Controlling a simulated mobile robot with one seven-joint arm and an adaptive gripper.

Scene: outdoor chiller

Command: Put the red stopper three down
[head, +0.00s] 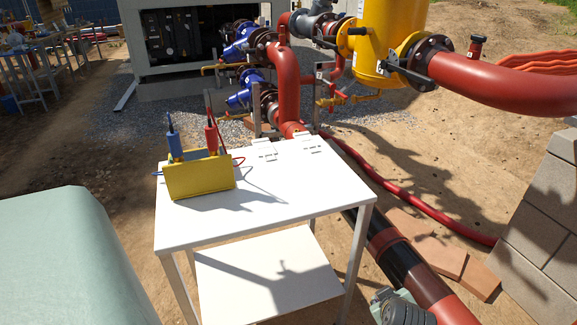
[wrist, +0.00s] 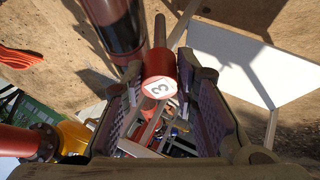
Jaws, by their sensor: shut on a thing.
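My gripper (wrist: 158,72) is shut on a red stopper (wrist: 159,88), a cylinder with a white round label marked 3 on its near end. A thin dark stem reaches up from its far end in the wrist view. Both padded fingers lie along its sides. Bare ground and the edge of a white table show behind it. The stopper in my gripper does not show in the head view.
The white table (head: 285,188) has free room at its right front. A yellow holder (head: 200,177) with a blue and a red probe stands at its left. Small white plates (head: 312,144) lie along its back edge. Pipes (head: 405,255) and a block wall (head: 545,225) stand at right.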

